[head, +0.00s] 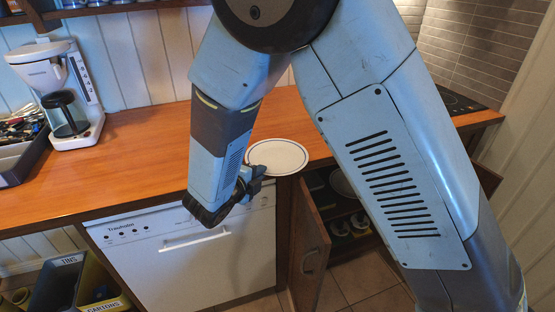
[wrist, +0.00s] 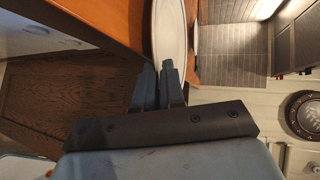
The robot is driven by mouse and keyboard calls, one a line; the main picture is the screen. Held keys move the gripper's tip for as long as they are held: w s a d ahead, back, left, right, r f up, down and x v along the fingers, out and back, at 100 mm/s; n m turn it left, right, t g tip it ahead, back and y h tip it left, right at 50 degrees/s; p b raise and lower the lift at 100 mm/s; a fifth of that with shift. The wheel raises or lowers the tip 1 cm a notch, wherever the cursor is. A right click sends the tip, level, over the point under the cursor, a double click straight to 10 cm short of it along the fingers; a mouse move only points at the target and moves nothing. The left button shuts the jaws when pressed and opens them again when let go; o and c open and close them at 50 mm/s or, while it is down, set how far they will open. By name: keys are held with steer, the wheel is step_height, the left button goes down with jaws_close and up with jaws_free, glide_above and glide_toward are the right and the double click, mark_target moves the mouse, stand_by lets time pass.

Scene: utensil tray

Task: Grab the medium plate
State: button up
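The medium plate (head: 277,157) is white with a thin blue ring and is at the front edge of the wooden counter, its near rim reaching the edge. It also shows in the wrist view (wrist: 170,28), foreshortened, just beyond my fingertips. My gripper (head: 260,171) is at the plate's near left rim in the head view. In the wrist view my gripper's two fingers (wrist: 159,66) are close together, with the rim running in between them, so it looks shut on the plate. The exact contact is small and partly hidden by the fingers.
A white dishwasher (head: 190,245) sits below the counter (head: 150,150). An open cabinet door (head: 310,255) stands just right of my gripper. A coffee maker (head: 70,95) and a utensil tray (head: 20,150) are at the left. Bins (head: 75,285) stand on the floor.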

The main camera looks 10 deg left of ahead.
steer(key=shift+w+d+f, duration=0.1)
steer(key=shift+w, duration=0.25)
steer(key=shift+c, duration=0.3)
jaws_close()
